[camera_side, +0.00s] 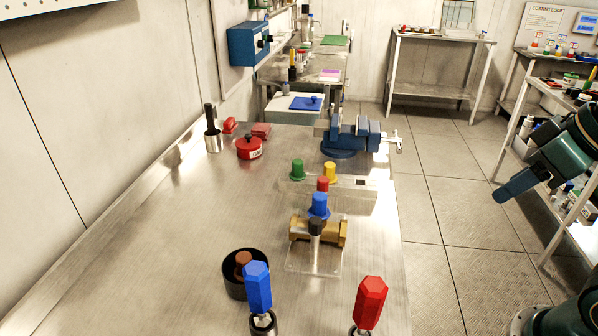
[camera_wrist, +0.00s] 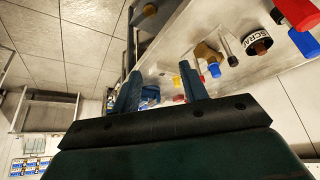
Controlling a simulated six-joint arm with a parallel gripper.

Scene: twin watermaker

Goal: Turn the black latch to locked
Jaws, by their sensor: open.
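My gripper (camera_side: 503,194) is at the right, off the bench and well apart from the valve, with a blue finger pointing down-left. In the wrist view my gripper's two blue fingers (camera_wrist: 162,74) are apart with nothing held. The brass piece (camera_wrist: 205,51) shows small beyond them.
A blue screwdriver (camera_side: 258,287), a red screwdriver (camera_side: 370,301) and a black bin (camera_side: 234,286) stand at the bench front. A shelf rack (camera_side: 560,210) is behind my arm. The bench's left middle is clear.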

